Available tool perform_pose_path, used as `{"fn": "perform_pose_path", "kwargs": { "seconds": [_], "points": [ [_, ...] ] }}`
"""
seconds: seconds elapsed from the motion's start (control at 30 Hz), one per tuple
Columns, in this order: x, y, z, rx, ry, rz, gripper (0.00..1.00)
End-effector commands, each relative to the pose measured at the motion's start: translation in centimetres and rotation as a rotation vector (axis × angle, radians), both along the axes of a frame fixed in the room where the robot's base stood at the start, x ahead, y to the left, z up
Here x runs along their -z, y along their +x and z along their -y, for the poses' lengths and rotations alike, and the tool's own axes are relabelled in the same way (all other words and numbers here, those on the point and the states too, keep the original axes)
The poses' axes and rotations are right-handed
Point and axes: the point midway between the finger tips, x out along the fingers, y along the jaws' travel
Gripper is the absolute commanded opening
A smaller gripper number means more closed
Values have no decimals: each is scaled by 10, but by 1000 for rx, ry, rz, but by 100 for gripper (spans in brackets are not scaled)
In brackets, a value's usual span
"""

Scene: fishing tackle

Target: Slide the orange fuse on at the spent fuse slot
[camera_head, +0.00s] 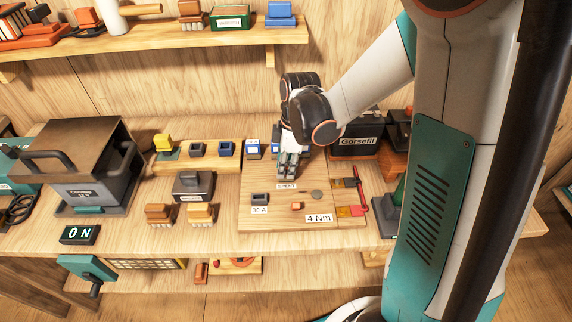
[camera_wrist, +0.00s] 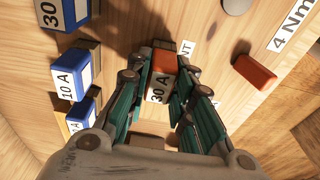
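The orange fuse (camera_wrist: 161,78), with a white 30 A label, is between the fingertips of my gripper (camera_wrist: 163,72) in the wrist view. The fingertips lie against its two sides. In the head view my gripper (camera_head: 287,172) points down over the board, just behind the label that reads as SPENT (camera_head: 287,186). Only the end of that label shows in the wrist view (camera_wrist: 186,50). My fingers hide the slot in the head view, and I cannot tell how far the fuse sits in it.
A loose orange piece (camera_head: 297,206) lies on the board (camera_head: 275,218), right of the fingers in the wrist view (camera_wrist: 254,72). Blue fuses, one marked 10 A (camera_wrist: 71,75), stand to the left. A dark fuse (camera_head: 260,198) and a black case (camera_head: 357,140) flank the area.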

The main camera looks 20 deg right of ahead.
Motion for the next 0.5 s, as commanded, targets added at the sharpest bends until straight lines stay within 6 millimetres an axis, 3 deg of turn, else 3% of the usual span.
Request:
{"fn": "perform_pose_path", "kwargs": {
  "seconds": [0.03,0.1,0.5],
  "points": [
    [0,0,0,0,0,0,35],
    [-1,0,0,0,0,0,44],
    [-5,0,1,0,0,0,44]
  ]
}}
